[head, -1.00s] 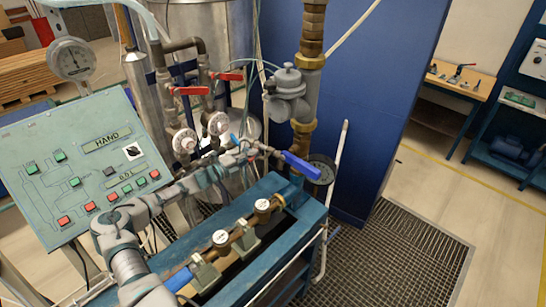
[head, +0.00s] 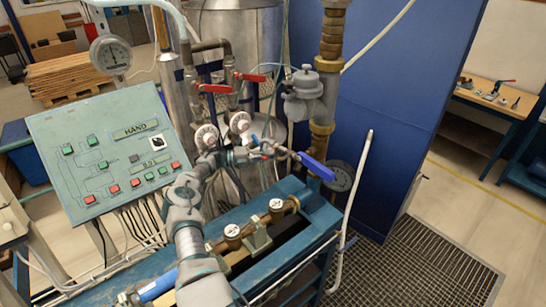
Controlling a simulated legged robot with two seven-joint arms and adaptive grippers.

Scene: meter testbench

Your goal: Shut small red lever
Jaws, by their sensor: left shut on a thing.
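My left gripper (head: 245,155) is at the thin horizontal pipe behind the bench, left of the big blue lever (head: 317,166). It is shut on a small part of this pipework. The fingers cover that part, so I cannot make out its colour or angle. Two red levers stand higher on the vertical pipes: the left red lever (head: 215,88) and the right red lever (head: 250,78). Both lie roughly level, and my gripper is below and apart from them. My right gripper is not in view.
A green control panel (head: 75,175) stands left of my arm. Round white gauges (head: 206,137) sit just above the gripper. The blue bench (head: 318,215) carries brass meters (head: 233,232) close to my forearm. A grated floor (head: 430,270) lies right.

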